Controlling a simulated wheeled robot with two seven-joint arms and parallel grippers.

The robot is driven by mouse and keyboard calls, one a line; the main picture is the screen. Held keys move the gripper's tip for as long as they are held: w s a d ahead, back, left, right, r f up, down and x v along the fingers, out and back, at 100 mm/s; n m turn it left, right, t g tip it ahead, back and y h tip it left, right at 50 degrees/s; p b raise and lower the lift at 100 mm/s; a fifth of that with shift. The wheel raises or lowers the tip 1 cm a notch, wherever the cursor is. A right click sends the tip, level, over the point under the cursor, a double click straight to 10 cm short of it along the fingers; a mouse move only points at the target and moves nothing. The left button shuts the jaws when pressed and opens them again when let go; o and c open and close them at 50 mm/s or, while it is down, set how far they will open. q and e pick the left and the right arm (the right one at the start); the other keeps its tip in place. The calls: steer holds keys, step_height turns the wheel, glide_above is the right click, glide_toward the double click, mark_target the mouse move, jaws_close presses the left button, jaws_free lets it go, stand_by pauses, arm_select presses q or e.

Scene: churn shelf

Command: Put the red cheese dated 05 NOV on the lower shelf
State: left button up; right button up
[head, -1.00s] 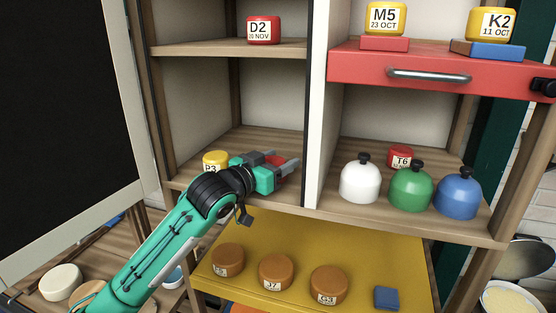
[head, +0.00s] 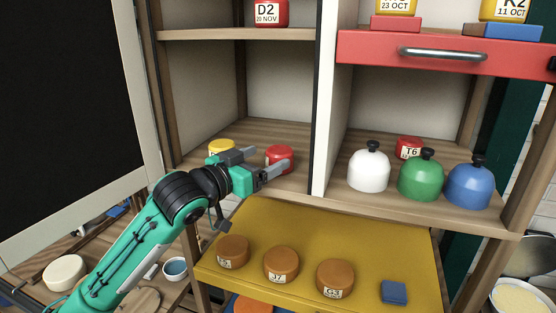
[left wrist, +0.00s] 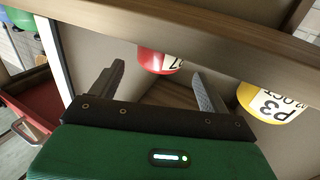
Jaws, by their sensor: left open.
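A red cheese (head: 279,156) stands on the lower left shelf (head: 300,183); its date cannot be read. My left gripper (head: 270,160) is open and empty in front of it, one finger partly covering the cheese. In the left wrist view the red cheese (left wrist: 158,61) shows just beyond and between the open fingertips (left wrist: 158,72), apparently free of them. Another red cheese, D2 (head: 271,13), dated in NOV, stands on the shelf above. A third red cheese, T6 (head: 408,147), stands behind the domes, its date unreadable. My right gripper is not in view.
A yellow cheese, P3 (left wrist: 272,103), stands beside the red one, close to the gripper. A white upright divider (head: 327,100) is to the right. White (head: 369,172), green (head: 420,180) and blue (head: 468,187) domes line the right compartment's front. Brown cheeses sit on the yellow board (head: 385,240) below.

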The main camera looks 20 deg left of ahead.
arm_select(q)
steer(key=shift+b+v, duration=0.55)
steer(key=shift+v, duration=1.75)
